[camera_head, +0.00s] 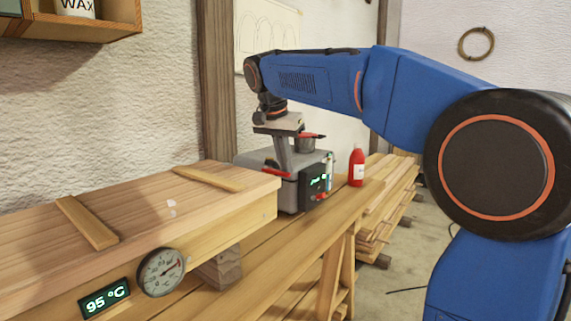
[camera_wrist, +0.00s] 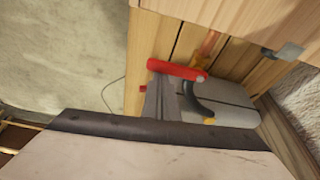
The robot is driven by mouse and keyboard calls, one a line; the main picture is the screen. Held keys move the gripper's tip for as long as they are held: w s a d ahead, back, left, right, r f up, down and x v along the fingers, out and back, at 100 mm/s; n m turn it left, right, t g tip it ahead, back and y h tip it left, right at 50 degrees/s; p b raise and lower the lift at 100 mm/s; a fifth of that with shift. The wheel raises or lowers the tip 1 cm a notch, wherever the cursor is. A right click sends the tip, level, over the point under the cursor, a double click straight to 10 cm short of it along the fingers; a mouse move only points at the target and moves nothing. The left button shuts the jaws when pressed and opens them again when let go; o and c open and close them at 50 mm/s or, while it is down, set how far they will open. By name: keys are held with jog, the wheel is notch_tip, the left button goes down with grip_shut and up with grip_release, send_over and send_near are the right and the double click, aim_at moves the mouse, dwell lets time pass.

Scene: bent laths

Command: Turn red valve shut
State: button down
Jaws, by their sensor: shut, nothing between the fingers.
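The red valve handle (camera_wrist: 177,70) is a short red lever by the grey steam box (camera_wrist: 232,103) in the wrist view. It lies across the view, beside a dark curved pipe. In the head view, red parts of it (camera_head: 270,165) show by the box (camera_head: 312,163), partly hidden by my fingers. My gripper (camera_head: 286,172) points down at the box, with its fingers together and empty. In the wrist view the grey fingertips (camera_wrist: 160,100) are close beside the lever's left end. I cannot tell whether they touch it.
A long wooden chest (camera_head: 230,213) with a dial gauge (camera_head: 161,272) and a display reading 95 °C (camera_head: 105,299) stands at the left. A red bottle (camera_head: 357,167) stands on the bench right of the box. Stacked planks (camera_head: 385,200) lie beyond.

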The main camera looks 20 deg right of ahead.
jog(key=shift+w+a, duration=0.1)
jog(key=shift+a, duration=0.05)
notch_tip(320, 180, up, 9)
jog(key=w, duration=0.1)
jog(key=s+d+f+n+y, duration=0.1)
jog(key=s+d+f+n, duration=0.1)
jog(key=s+f, duration=0.9)
jog(key=s+d+f+n+t+y, duration=0.1)
jog(key=s+f+n, duration=0.3)
jog(key=s+f, duration=0.8)
jog(key=s+d+f+n+t, duration=0.1)
jog(key=s+d+f+n, duration=0.2)
jog(key=s+f, duration=0.8)
jog(key=shift+s+f+n+y, duration=0.3)
jog(key=shift+f+y, duration=0.1)
jog(key=shift+f, duration=0.4)
dwell(0.3)
